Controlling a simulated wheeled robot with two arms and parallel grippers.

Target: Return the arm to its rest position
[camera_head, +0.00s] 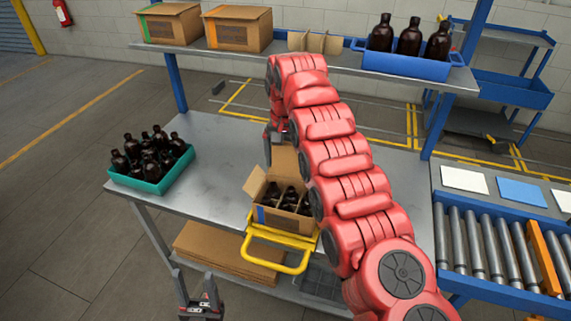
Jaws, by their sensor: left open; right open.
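My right arm is a thick red arm (338,155) that rises from the lower right and bends over the back of the bench. Its gripper (275,140) hangs down behind the open carton (265,216), partly hidden by the arm and the carton flap; it is open and I see nothing in it. My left gripper (198,296) is at the bottom edge, in front of the bench, open and empty with its fingers pointing up. The carton holds several amber bottles (289,197) and sits by a yellow-handled frame (272,262). The arm covers the carton's right side.
A teal crate (151,185) of amber bottles stands on the bench (215,160) at left. The shelf above holds two closed cartons (238,30), a cardboard divider and a blue tray (405,64) with three bottles. A roller conveyor (480,240) is at right. Bare bench lies between crate and carton.

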